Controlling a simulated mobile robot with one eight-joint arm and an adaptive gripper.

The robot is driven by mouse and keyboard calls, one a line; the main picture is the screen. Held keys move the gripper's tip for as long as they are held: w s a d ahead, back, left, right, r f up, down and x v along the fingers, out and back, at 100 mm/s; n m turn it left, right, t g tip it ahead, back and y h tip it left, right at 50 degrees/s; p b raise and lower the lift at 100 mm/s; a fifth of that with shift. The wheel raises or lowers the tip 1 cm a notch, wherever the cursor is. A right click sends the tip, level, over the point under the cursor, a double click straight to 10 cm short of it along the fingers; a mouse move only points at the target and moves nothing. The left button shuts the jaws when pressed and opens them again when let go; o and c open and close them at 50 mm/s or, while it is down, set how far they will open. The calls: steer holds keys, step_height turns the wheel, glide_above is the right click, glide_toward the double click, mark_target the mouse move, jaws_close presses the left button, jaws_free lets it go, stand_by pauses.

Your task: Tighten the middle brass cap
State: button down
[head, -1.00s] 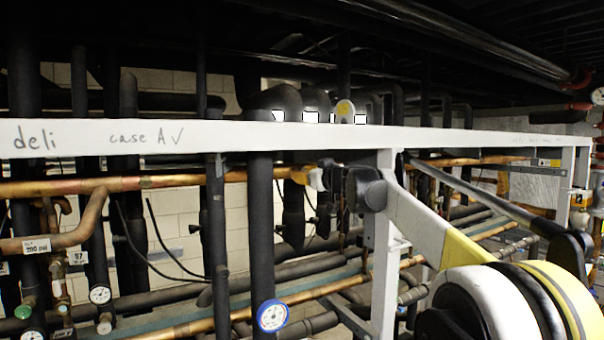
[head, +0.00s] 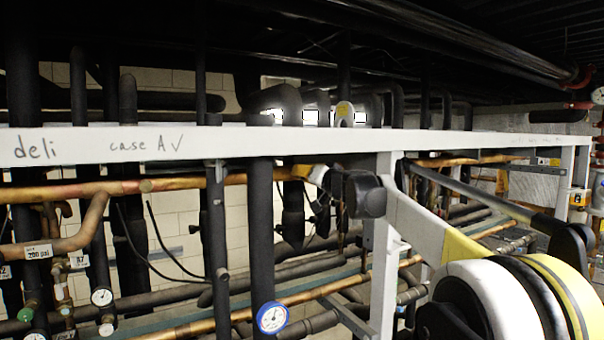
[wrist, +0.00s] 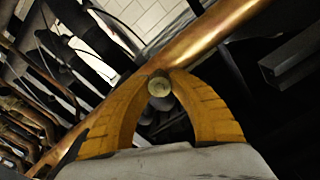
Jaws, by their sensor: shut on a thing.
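In the wrist view, a small round brass cap (wrist: 159,87) sits between the tips of my gripper's two curved orange-yellow fingers (wrist: 159,78). The fingertips are closed around the cap, just below a long copper pipe (wrist: 210,35). In the head view, my gripper (head: 303,171) is at the copper pipe (head: 245,179), behind and below the white rail. The cap is hidden there, and I cannot tell which of the caps it is.
Black insulated pipes (head: 262,220) stand close to the left of my gripper. A blue-rimmed gauge (head: 272,317) is below. A grey bar (wrist: 290,62) shows at right in the wrist view.

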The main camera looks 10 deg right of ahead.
steer(key=m, duration=0.4)
steer(key=shift+m+p, duration=0.3)
steer(key=shift+m, duration=0.1)
steer(key=m, duration=0.4)
steer(key=shift+m, duration=0.3)
steer(key=m, duration=0.4)
steer(key=shift+p, duration=0.4)
steer(key=shift+f+m, duration=0.1)
steer(key=shift+m, duration=2)
steer(key=c, duration=1.2)
jaws_free()
steer(key=shift+d, duration=0.15)
